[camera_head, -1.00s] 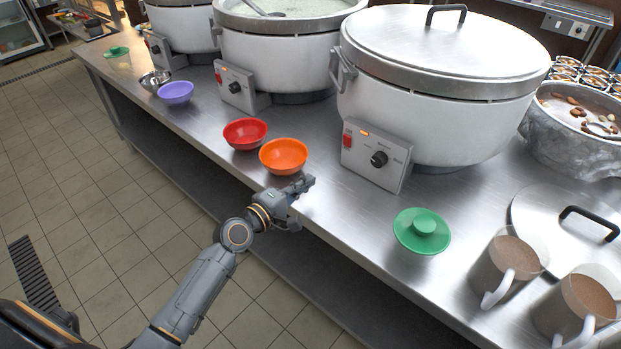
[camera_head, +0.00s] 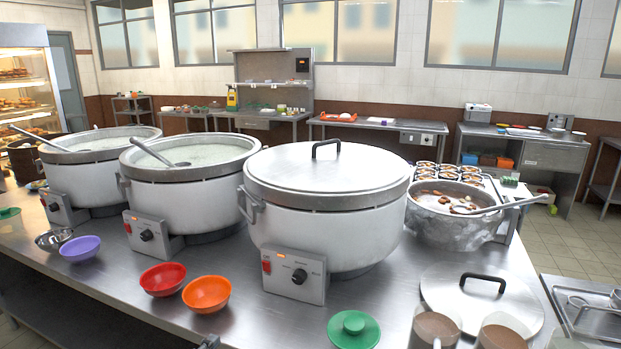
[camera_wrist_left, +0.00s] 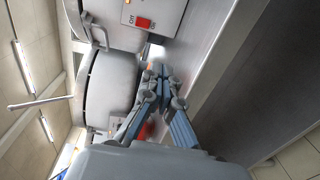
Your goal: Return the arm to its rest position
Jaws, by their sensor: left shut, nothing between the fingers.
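My left gripper (camera_head: 209,342) shows only as a small grey tip at the bottom edge of the head view, by the counter's front edge and below the orange bowl (camera_head: 207,294). In the left wrist view its fingers (camera_wrist_left: 160,72) are together with nothing between them. The view there is turned sideways, with the counter and pots beyond the fingers. The rest of my left arm is outside the head view. My right arm is not in view.
A steel counter (camera_head: 110,310) holds a lidded pot (camera_head: 335,220), two open pots with ladles, a red bowl (camera_head: 163,279), a purple bowl (camera_head: 80,248), a green lid (camera_head: 353,329) and mugs (camera_head: 436,327). The floor at right is clear.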

